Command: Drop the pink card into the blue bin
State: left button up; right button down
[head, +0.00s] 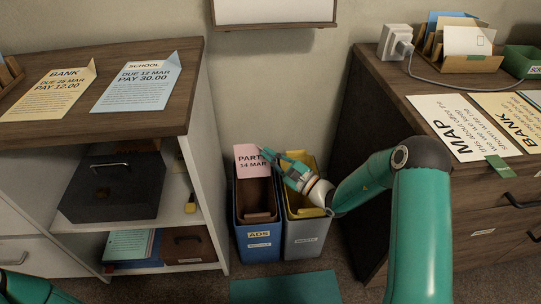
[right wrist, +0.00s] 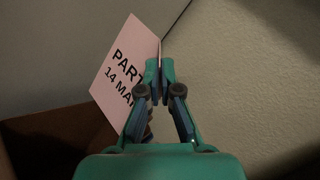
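The pink card (head: 252,161), printed "PARTY 14 MAR", is upright above the back of the blue bin (head: 257,222). My right gripper (head: 264,152) is shut on the card's right edge. In the right wrist view, the fingertips (right wrist: 160,70) pinch the edge of the tilted card (right wrist: 126,70). The blue bin carries a label reading "ADS" and has a brown inside. The card's lower edge overlaps the bin's opening in the head view, so I cannot tell how far it is above or inside. My left gripper is out of view; only a bit of my left arm shows.
A grey bin (head: 305,236) with a yellow inside stands right beside the blue bin. A shelf unit (head: 185,100) is on the left and a wooden drawer desk (head: 376,110) on the right. A teal mat (head: 285,288) lies in front on the floor.

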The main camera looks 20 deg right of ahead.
aim_at(261, 160)
jog(key=shift+f, duration=0.1)
dwell(0.8)
jog(key=shift+f+b, duration=1.95)
jog(key=shift+f, duration=2.8)
jog(key=c, duration=1.2)
grip_release()
jog(key=shift+f, duration=0.1)
jog(key=shift+c, duration=0.2)
notch_tip(261, 160, up, 10)
jog(key=shift+r, duration=0.2)
